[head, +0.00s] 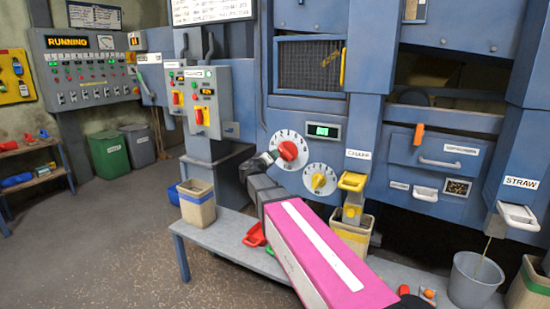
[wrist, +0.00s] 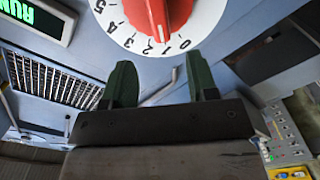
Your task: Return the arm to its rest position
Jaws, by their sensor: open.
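My arm (head: 320,255), with a pink link, reaches up from the lower right of the head view toward the machine's blue front. My gripper (head: 262,162) is just left of the large white dial with a red knob (head: 288,151). In the wrist view my gripper (wrist: 158,78) shows two dark green fingers standing apart with nothing between them. The red knob (wrist: 166,14) is beyond the fingertips there, at the top, and looks clear of them. Part of the gripper is hard to make out in the head view.
A smaller dial with a yellow knob (head: 319,181) is below right. A grey bench (head: 226,238) bears a beige bin (head: 197,205) and a red scoop (head: 254,236). A switch box (head: 207,103) stands left of the dials. Open floor (head: 110,250) lies at left.

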